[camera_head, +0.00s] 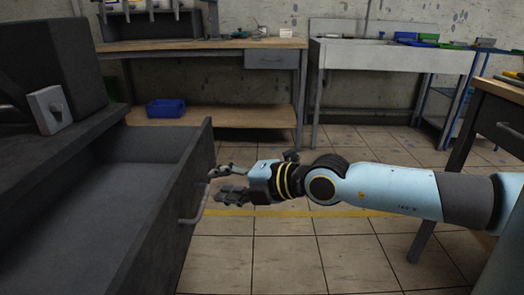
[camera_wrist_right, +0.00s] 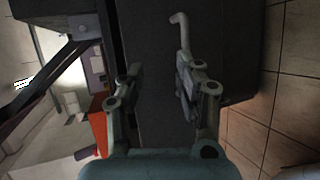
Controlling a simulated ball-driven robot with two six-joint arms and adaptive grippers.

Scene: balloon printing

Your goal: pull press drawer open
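The press drawer (camera_head: 105,190) is a dark grey, empty box, pulled well out from under the press body at the left of the head view. Its light grey bar handle (camera_head: 194,205) is on the outer face of its front panel. My right gripper (camera_head: 219,182) is at the handle's upper end, with its fingers spread and pointing at the panel. In the right wrist view the fingers (camera_wrist_right: 158,85) stand apart, and the handle (camera_wrist_right: 181,35) runs down to the right finger. I cannot tell whether they touch. My left gripper is not in view.
A workbench (camera_head: 180,46) with a blue bin (camera_head: 166,108) on its lower shelf stands at the back. A grey sink table (camera_head: 390,56) is to its right. A wooden-topped table (camera_head: 500,90) is at the right edge. The tiled floor before the drawer is clear.

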